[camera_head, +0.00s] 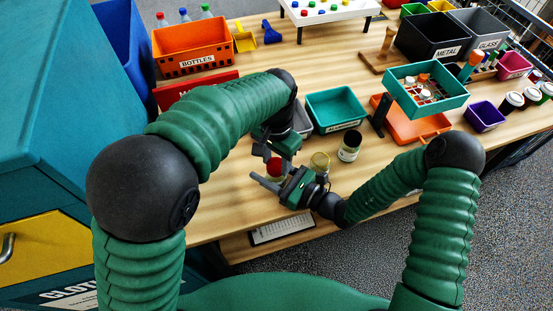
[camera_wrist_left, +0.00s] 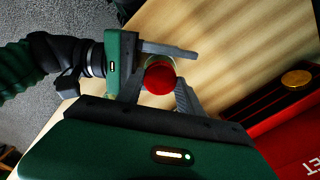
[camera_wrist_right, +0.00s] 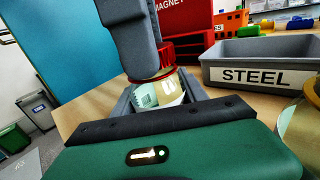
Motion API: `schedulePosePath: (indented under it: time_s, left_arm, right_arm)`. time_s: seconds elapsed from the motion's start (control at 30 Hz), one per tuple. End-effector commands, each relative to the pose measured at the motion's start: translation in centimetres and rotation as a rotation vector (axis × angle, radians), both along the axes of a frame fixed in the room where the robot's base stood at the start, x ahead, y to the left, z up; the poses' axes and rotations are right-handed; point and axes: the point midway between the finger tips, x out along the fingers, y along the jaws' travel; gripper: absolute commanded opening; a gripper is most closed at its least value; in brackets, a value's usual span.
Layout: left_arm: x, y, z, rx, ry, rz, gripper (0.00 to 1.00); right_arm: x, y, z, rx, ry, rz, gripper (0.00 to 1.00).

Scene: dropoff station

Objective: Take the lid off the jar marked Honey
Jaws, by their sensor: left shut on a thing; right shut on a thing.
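In the right wrist view the jar body (camera_wrist_right: 166,92) has a pale label, whose writing I cannot read. My right gripper (camera_head: 270,178) is shut around the jar body from the side. My left gripper (camera_head: 272,153) comes from above and is shut on the red lid. In the left wrist view the lid (camera_wrist_left: 160,78) lies between my left fingers. The lid sits at the jar's mouth; I cannot tell whether there is a gap beneath it.
An open-looking glass jar (camera_head: 319,163) and a darker jar (camera_head: 349,147) stand to the right. The grey STEEL bin (camera_wrist_right: 258,77) and a teal bin (camera_head: 335,110) stand behind. A red bin (camera_wrist_right: 186,45) is at the back left.

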Motion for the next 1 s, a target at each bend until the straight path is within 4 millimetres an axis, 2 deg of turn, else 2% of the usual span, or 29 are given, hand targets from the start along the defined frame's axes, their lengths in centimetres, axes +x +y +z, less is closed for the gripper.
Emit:
schedulePosePath:
  time_s: [0.1,0.3,0.33,0.47,0.77,1.0]
  left_arm:
    - [0.0,0.0,0.0,0.0,0.0,0.063,0.0]
    - [0.0,0.0,0.0,0.0,0.0,0.061,0.0]
    - [0.0,0.0,0.0,-0.001,0.001,0.061,0.47]
    - [0.0,0.0,0.0,-0.001,0.001,0.06,0.64]
    - [0.0,0.0,0.2,0.0,-0.001,0.059,0.65]
    - [0.1,-0.1,3.7,-0.002,-0.003,0.059,0.65]
  right_arm:
    - [0.0,0.0,0.0,0.0,0.0,0.0,0.0]
    - [0.0,0.0,0.0,0.0,0.0,0.0,0.0]
    - [0.0,0.0,0.0,0.0,0.0,0.0,0.0]
    - [0.0,0.0,0.0,0.0,0.0,0.0,0.0]
    - [0.0,0.0,0.0,0.0,0.0,0.0,0.0]
    - [0.0,0.0,0.0,0.0,0.0,0.0,0.0]
